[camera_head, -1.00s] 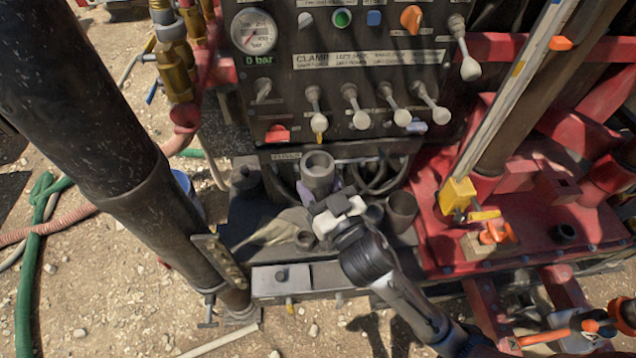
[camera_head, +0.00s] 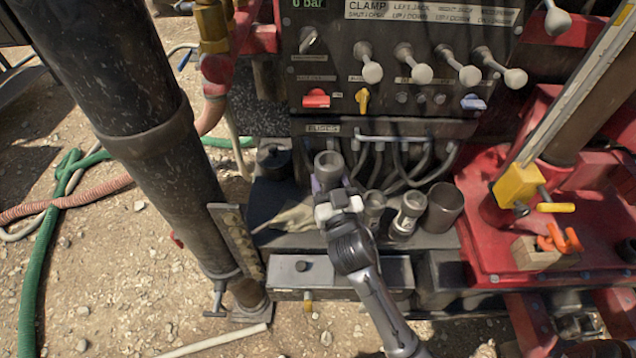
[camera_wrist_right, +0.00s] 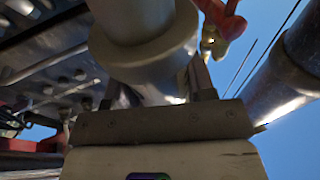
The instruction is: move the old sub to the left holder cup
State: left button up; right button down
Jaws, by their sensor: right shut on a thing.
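My right gripper (camera_head: 338,205) reaches in from the bottom of the head view and is shut on a grey cylindrical sub (camera_head: 328,168), which I take to be the old sub. The sub stands roughly upright over the dark bench (camera_head: 300,245). In the right wrist view the sub (camera_wrist_right: 145,45) fills the space between the fingers (camera_wrist_right: 155,90). To its right are a small grey fitting (camera_head: 374,203), a silvery sub (camera_head: 408,214) and a wide, empty-looking cup (camera_head: 445,205). A dark round cup or pot (camera_head: 272,162) is at the left. I cannot tell which is the left holder cup. My left gripper is not in view.
A lever panel (camera_head: 400,60) and looped hoses (camera_head: 395,165) stand behind the bench. A thick dark pipe (camera_head: 140,130) slants down at the left. A red deck (camera_head: 490,240) with a yellow block (camera_head: 518,186) lies right. A pale rag (camera_head: 290,215) lies on the bench.

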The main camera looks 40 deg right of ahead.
jog(key=shift+m+g+h, duration=0.3)
jog(key=shift+m+h, duration=0.2)
jog(key=shift+h, duration=0.3)
jog(key=f, duration=0.1)
jog(key=d+f+b, duration=0.1)
jog(key=f, duration=0.1)
jog(key=d+f+b, duration=0.1)
jog(key=f, duration=0.1)
jog(key=shift+f, duration=0.2)
jog(key=shift+f+b, duration=0.35)
jog(key=shift+b, duration=0.25)
jog(key=shift+f, duration=0.15)
notch_tip(320, 180, down, 7)
jog(key=b, duration=0.6)
jog(key=shift+b, duration=0.35)
jog(key=shift+f, duration=0.2)
jog(key=shift+f+b, duration=0.4)
jog(key=shift+b, duration=0.05)
dwell(0.3)
